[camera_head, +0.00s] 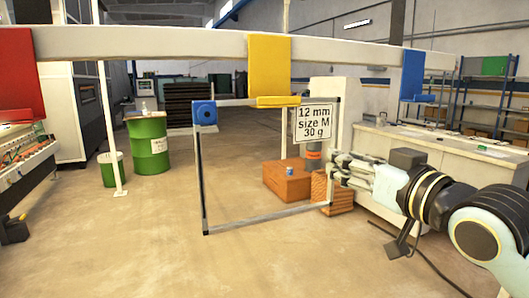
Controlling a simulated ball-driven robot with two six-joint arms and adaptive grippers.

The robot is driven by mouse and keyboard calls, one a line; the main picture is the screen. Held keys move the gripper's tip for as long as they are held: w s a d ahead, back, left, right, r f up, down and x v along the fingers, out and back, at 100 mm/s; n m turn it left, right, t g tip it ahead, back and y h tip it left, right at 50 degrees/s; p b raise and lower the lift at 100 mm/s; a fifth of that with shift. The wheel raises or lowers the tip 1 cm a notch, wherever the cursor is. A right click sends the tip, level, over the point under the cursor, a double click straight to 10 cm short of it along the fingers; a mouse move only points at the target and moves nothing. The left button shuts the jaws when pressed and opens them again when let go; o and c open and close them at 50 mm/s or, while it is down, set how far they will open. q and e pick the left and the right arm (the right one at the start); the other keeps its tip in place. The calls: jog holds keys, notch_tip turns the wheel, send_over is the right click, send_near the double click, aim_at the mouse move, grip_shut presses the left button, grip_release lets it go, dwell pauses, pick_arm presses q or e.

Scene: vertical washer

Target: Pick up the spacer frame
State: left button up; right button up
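The spacer frame is a thin grey rectangle (198,180) that hangs upright below the yellow hook (269,65) on the white beam. A blue block (204,113) is at its upper left corner. A white sign reading "12 mm, size M, 30 g" (314,121) is at its upper right. My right gripper (336,172) is level with the lower half of the frame's right side. Its fingertips overlap or touch that side in the picture; whether they are closed on it I cannot tell. My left gripper is not in view.
The white beam (180,43) also carries a red hook (17,75) at left and a blue hook (412,75) at right. Behind are a green drum (149,146), orange blocks (285,182) and a white cabinet (440,150). The floor below the frame is clear.

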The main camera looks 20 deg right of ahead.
jog(key=w, duration=0.3)
jog(key=shift+w+a, duration=0.35)
jog(key=shift+a, duration=0.05)
jog(key=shift+s+r, duration=0.1)
jog(key=shift+c, duration=0.3)
grip_shut()
